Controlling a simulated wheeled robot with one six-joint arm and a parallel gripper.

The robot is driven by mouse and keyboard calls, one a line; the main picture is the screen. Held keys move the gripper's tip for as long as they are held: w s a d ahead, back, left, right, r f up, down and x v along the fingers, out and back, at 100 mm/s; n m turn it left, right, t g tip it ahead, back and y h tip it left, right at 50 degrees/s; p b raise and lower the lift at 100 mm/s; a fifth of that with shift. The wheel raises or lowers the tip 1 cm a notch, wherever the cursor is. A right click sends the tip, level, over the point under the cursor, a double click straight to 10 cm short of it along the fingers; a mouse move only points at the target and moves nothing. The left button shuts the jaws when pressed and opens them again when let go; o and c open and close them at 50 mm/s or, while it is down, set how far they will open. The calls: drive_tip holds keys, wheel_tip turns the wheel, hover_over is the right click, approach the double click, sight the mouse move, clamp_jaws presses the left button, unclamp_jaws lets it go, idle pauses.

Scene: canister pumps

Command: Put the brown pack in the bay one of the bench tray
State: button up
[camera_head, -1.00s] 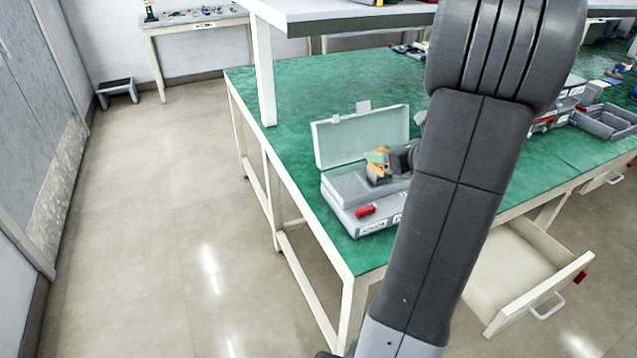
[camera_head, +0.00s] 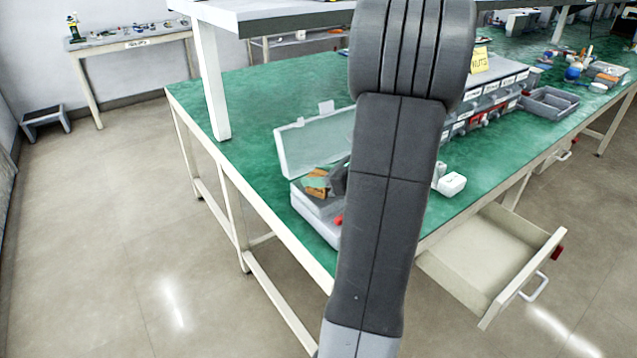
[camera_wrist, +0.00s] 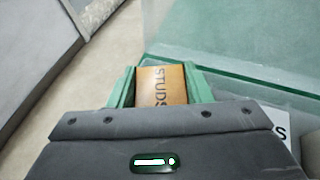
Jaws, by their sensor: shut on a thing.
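The brown pack (camera_wrist: 161,86), marked STUDS, sits between the green fingers of my gripper (camera_wrist: 160,92) in the wrist view. My gripper is shut on it. In the head view the pack (camera_head: 317,182) shows at the grey case with its lid open; I cannot tell whether it touches the case. My arm hides part of the gripper and case. A grey tray with compartments (camera_head: 528,108), which looks like the bench tray, lies farther right on the green bench; no bay label is readable.
The open case (camera_head: 303,207) has a raised pale lid (camera_head: 305,150). A row of labelled bins (camera_head: 490,92) stands left of the tray. A white object (camera_head: 452,184) lies near the front edge. An open drawer (camera_head: 490,262) juts out below the bench.

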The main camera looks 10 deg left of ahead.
drive_tip(key=shift+f, duration=0.8)
drive_tip(key=shift+s+f+b, duration=0.25)
drive_tip(key=shift+f+b, duration=0.1)
drive_tip(key=shift+f, duration=0.35)
drive_tip(key=o, duration=0.7)
drive_tip(key=shift+f, duration=0.1)
drive_tip(key=shift+w+r, duration=0.1)
drive_tip(key=shift+r, duration=0.4)
drive_tip(key=shift+d+r+p, duration=0.15)
drive_tip(key=shift+d+p, duration=0.15)
drive_tip(key=shift+d, duration=0.1)
drive_tip(key=v, duration=0.3)
drive_tip(key=p+v, duration=0.1)
drive_tip(key=v, duration=0.7)
drive_tip(key=shift+r, duration=0.4)
